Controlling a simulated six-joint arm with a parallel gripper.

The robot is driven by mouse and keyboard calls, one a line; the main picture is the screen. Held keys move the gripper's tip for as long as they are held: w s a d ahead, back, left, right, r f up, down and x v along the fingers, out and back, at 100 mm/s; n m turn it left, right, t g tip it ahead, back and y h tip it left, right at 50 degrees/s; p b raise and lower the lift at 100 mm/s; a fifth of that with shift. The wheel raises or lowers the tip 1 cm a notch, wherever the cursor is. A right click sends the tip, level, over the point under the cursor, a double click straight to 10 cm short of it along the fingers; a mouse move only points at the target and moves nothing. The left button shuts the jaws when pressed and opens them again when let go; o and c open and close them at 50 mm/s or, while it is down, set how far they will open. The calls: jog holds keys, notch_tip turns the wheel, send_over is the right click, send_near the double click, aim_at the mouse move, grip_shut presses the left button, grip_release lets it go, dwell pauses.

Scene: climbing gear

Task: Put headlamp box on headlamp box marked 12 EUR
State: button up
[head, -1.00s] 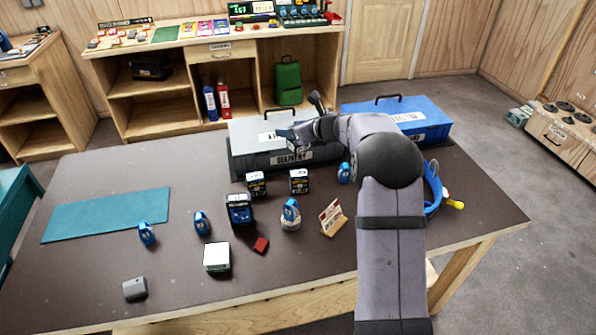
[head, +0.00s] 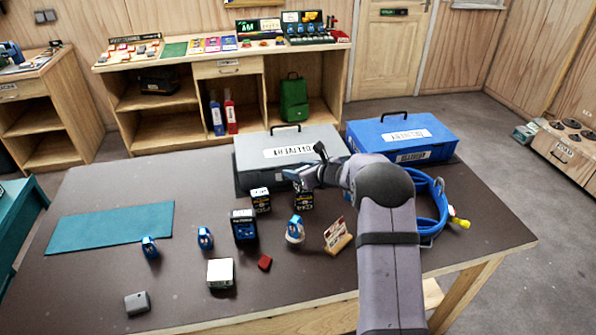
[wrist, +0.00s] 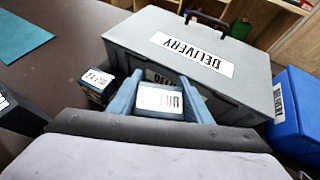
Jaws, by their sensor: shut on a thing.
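Two small dark headlamp boxes with white tops stand side by side on the brown table, in front of the grey delivery case. The left one (head: 261,201) stands free, and it also shows in the wrist view (wrist: 98,83). My gripper (head: 304,187) is down at the right headlamp box (head: 303,202). In the wrist view my gripper (wrist: 160,95) has one finger on each side of this box (wrist: 160,101) and is shut on it. Its label ends in EUR, but the figures on both labels are too small to read surely. The box appears upright, at table height.
The grey case (head: 290,150) stands close behind the boxes, the blue case (head: 402,136) to its right. A larger blue-black box (head: 243,226), a blue item on a round base (head: 295,231) and a card stand (head: 337,236) are in front. The teal mat (head: 110,228) is bare.

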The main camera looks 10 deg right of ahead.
jog(key=shift+f, duration=0.25)
jog(key=shift+f+b, duration=0.2)
jog(key=shift+b, duration=0.1)
jog(key=o, duration=1.3)
jog(key=shift+o, duration=0.2)
jog(key=shift+r, duration=0.15)
jog(key=shift+r+p, duration=0.15)
jog(key=shift+p, duration=0.25)
jog(key=b+v, duration=0.2)
jog(key=v, duration=1)
jog(key=shift+b, duration=0.4)
